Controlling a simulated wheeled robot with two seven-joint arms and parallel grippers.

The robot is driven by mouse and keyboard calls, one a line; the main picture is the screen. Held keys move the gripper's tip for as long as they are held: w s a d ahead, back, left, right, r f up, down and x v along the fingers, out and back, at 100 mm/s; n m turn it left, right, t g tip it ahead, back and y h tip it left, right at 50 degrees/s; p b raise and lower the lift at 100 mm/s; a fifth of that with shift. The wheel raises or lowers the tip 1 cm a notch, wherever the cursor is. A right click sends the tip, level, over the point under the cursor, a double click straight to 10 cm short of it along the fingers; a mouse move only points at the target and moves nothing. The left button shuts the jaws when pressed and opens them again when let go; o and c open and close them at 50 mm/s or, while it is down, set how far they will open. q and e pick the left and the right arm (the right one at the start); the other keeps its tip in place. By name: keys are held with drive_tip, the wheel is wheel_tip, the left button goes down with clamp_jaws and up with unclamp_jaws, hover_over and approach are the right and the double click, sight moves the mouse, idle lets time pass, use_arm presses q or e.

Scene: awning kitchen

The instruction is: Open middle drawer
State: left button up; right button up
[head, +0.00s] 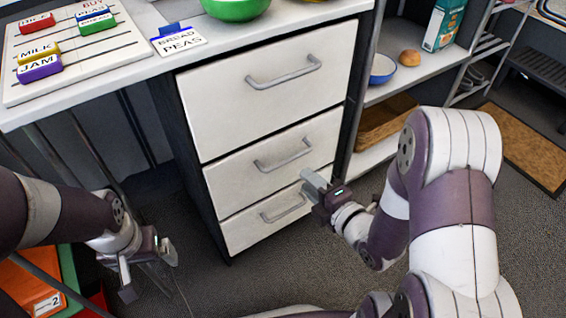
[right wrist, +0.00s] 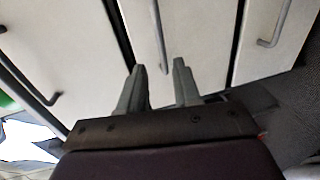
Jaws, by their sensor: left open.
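The white cabinet has three drawers, all looking shut. The middle drawer (head: 240,172) has a grey bar handle (head: 283,155), which also shows in the right wrist view (right wrist: 158,35). My right gripper (head: 313,184) is in front of the cabinet, near the right side of the middle drawer. In the right wrist view its two fingers (right wrist: 160,78) are apart. The handle's near end lines up with the gap between the fingertips; I cannot tell whether it is inside the gap. My left gripper (head: 146,272) is open and empty, low at the left, away from the cabinet.
The top drawer (head: 265,95) and bottom drawer (head: 262,222) have similar handles. The counter above holds a green bowl (head: 236,8) and a label board (head: 75,50). An open shelf (head: 415,72) stands right of the cabinet. Orange and green items lie below my left arm. Floor before the drawers looks clear.

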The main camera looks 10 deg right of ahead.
sight(285, 162)
drive_tip(key=b+x, duration=0.4)
drive_tip(key=x, duration=0.6)
drive_tip(key=shift+w+f, duration=0.1)
drive_tip(key=shift+w, duration=0.15)
clamp_jaws()
